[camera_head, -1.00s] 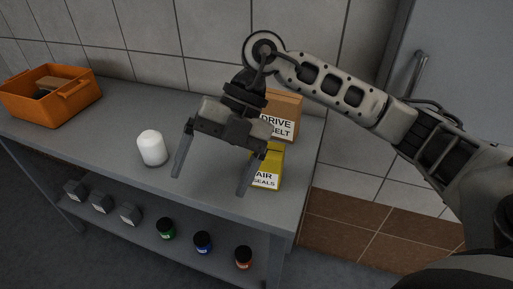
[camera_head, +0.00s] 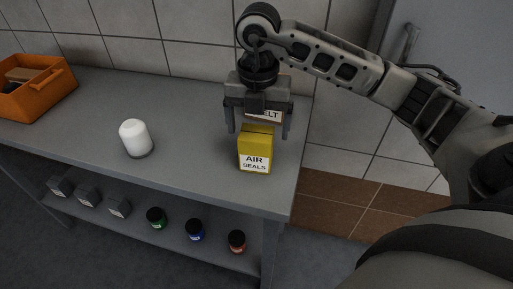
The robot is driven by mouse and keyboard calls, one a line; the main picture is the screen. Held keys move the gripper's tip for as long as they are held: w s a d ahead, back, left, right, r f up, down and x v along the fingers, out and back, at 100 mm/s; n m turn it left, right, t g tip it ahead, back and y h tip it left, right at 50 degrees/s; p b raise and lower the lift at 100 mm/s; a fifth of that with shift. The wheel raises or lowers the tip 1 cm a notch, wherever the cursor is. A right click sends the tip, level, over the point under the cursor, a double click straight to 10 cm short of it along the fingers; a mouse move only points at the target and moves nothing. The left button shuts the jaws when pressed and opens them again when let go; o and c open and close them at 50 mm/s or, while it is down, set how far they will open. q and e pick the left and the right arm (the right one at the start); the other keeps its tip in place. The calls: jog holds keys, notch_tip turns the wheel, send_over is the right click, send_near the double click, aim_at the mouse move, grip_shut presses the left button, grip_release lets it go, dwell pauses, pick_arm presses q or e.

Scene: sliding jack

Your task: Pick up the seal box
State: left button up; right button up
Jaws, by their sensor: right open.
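The seal box is a small yellow box (camera_head: 256,147) with a white label reading "AIR SEALS". It stands upright on the grey bench top, near its right end. My right gripper (camera_head: 258,132) is open and points down, its two fingers on the left and right of the upper part of the box as seen here. I cannot tell whether the fingers touch the box or are a little behind it. My left gripper is out of view.
A brown drive belt box (camera_head: 272,116) stands behind, mostly hidden by my gripper. A white cylinder (camera_head: 136,138) and an orange bin (camera_head: 40,95) stand left on the bench (camera_head: 195,150). Grey blocks (camera_head: 88,196) and small jars (camera_head: 195,230) sit on the lower shelf.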

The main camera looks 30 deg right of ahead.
aim_at(256, 149)
jog(key=shift+w+a+f+p, duration=0.1)
jog(key=shift+f+p, duration=0.2)
jog(key=shift+f, duration=1.05)
jog(key=shift+w+f+p, duration=0.1)
jog(key=shift+f+p, duration=0.15)
jog(key=shift+f, duration=1.1)
jog(key=c, duration=1.1)
